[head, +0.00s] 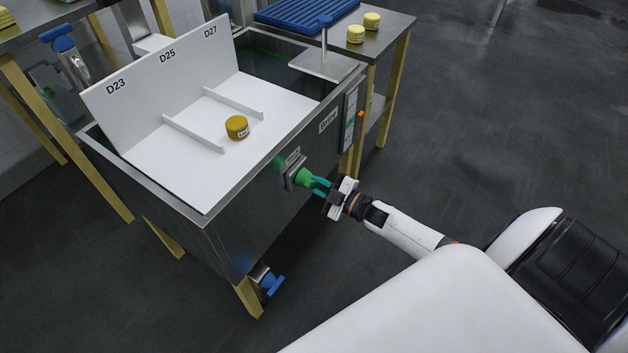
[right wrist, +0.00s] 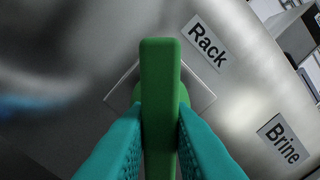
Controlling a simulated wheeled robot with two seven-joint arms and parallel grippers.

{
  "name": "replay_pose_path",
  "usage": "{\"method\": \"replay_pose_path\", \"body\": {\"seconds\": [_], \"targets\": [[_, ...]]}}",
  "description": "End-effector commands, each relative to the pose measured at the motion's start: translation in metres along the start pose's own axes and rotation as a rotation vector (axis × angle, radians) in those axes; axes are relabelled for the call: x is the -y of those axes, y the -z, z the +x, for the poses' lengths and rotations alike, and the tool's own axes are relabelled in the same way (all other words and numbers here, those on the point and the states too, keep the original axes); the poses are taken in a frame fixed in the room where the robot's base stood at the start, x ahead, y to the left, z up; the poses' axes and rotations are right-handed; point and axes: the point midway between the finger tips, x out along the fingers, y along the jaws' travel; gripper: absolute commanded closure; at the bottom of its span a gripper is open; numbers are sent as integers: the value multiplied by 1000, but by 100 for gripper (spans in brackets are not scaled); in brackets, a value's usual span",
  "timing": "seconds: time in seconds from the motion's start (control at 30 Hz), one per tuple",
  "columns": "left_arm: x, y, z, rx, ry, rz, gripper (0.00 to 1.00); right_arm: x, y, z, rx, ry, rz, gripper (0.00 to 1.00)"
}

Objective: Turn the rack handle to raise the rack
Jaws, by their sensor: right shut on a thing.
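The green rack handle (head: 303,177) sits on a square plate on the front wall of the steel tank (head: 232,235). In the right wrist view the handle (right wrist: 160,85) stands upright in the picture, below and left of a "Rack" label (right wrist: 208,44). My right gripper (head: 318,184) is shut on the handle, with its teal fingers on both sides of it. The white rack (head: 180,150), with dividers and a back panel marked D23, D25 and D27, shows in the tank. One yellow cheese (head: 237,127) stands on it. My left gripper is not in view.
A side table (head: 398,27) behind the tank holds a blue grid tray (head: 300,10) and two yellow cheeses. A blue valve handle (head: 271,284) sticks out low at the tank's near corner. A "Brine" label (right wrist: 282,140) is right of the handle. The floor to the right is clear.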

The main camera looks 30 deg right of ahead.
Motion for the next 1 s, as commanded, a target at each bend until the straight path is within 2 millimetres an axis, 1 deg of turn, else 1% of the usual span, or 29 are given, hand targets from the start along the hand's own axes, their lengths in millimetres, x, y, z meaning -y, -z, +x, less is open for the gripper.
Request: {"method": "replay_pose_path", "body": {"seconds": [0.23, 0.33, 0.6, 0.8, 1.0], "targets": [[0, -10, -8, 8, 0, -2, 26, -1, 1, 0, -1, 0, -234, 100], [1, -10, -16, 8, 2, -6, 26, -2, 1, -1, -2, -1, -329, 100], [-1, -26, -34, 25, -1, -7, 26, -2, 1, 0, -1, -1, -564, 100], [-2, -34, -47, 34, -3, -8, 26, -1, 1, 0, 0, -1, -695, 100], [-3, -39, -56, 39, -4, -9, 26, -1, 1, -1, -2, -2, -778, 100]]}}
